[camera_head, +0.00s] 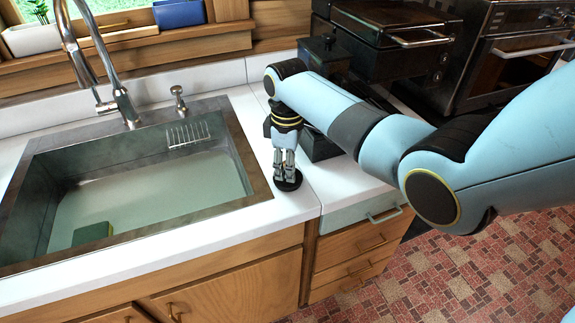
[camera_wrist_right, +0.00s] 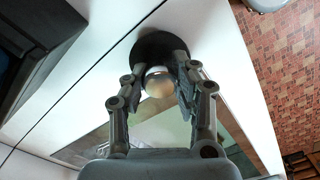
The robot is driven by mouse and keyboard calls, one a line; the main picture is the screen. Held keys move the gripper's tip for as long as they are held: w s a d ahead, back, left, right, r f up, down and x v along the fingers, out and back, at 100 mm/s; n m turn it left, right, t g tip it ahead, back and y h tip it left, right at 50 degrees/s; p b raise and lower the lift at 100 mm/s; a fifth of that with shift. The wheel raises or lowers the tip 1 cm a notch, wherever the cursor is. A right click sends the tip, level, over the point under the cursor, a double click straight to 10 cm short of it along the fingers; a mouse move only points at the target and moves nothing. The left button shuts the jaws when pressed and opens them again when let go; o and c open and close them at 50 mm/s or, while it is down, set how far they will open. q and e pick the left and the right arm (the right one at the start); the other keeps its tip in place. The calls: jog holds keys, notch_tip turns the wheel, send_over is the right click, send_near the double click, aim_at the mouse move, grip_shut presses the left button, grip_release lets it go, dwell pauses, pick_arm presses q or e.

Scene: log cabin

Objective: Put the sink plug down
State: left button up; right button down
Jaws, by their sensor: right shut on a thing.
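The sink plug is a black disc (camera_head: 288,181) with a rounded metal knob on top. It is at the white counter just right of the sink (camera_head: 262,190), on or very close to the surface; I cannot tell which. My right gripper (camera_head: 285,172) points down over it, fingers shut on the knob. In the right wrist view the black disc (camera_wrist_right: 150,46) shows beyond the fingertips, with the metal knob (camera_wrist_right: 158,82) between the fingers of the gripper (camera_wrist_right: 165,80). My left gripper is not in view.
A dark appliance (camera_head: 385,40) and an oven (camera_head: 515,60) are at the back right. The counter's front edge is close to the plug.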

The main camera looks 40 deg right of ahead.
jog(key=shift+f, duration=0.15)
jog(key=c, duration=1.1)
grip_release()
jog(key=shift+o, duration=0.2)
notch_tip(320, 180, up, 12)
